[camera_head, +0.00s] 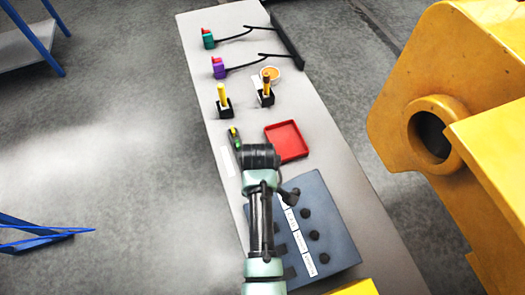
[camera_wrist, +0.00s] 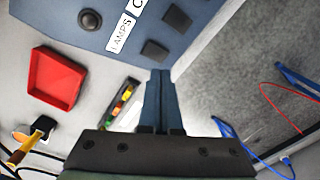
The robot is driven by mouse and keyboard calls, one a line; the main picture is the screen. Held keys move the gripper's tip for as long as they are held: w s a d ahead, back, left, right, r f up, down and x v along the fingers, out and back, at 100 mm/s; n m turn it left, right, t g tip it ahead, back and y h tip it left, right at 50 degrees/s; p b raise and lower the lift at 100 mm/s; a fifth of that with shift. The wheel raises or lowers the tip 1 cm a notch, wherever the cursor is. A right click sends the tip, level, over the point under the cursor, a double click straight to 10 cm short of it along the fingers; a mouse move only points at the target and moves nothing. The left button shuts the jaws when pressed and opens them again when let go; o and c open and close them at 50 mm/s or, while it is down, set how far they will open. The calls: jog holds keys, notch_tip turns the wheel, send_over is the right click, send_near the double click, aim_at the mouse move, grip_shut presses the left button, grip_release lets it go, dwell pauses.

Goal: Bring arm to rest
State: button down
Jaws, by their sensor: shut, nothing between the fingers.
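My gripper (camera_wrist: 160,75) is shut and empty; its two dark fingers lie together in the wrist view. In the head view my arm reaches up from the bottom edge over the grey-blue panel (camera_head: 335,228), and its dark wrist end is above the table just left of the red tray. The fingers cannot be made out there. In the wrist view the fingers point toward the lower edge of the panel (camera_wrist: 210,18), with a gap of unclear size. The panel has dark knobs and white labels, one reading LAMPS.
The pale table (camera_head: 355,190) also bears the red tray (camera_head: 288,141), a dark strip with coloured parts (camera_wrist: 123,103), two black-based sticks (camera_head: 223,101) and coloured connectors (camera_head: 218,68) on cables. A large yellow casting (camera_head: 450,90) stands at right. Open floor lies left.

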jog(key=w+r+m+t+b, duration=0.2)
jog(key=w+r+t+b, duration=0.3)
jog(key=w+r, duration=0.55)
jog(key=w+r+m+t+b, duration=0.25)
jog(key=w+r+t, duration=0.5)
jog(key=r, duration=0.55)
jog(key=s+r+m+t+b, duration=0.1)
jog(key=s+r+t+b, duration=0.3)
jog(key=r, duration=0.8)
jog(key=s+r+m+t+b, duration=0.25)
jog(key=r+t, duration=0.25)
jog(key=r, duration=0.7)
jog(key=s+r+m+t+b, duration=0.1)
jog(key=s+r+t, duration=0.5)
jog(key=s+r, duration=0.4)
jog(key=s, duration=0.3)
jog(key=shift+r+m, duration=0.3)
jog(key=shift+r, duration=0.05)
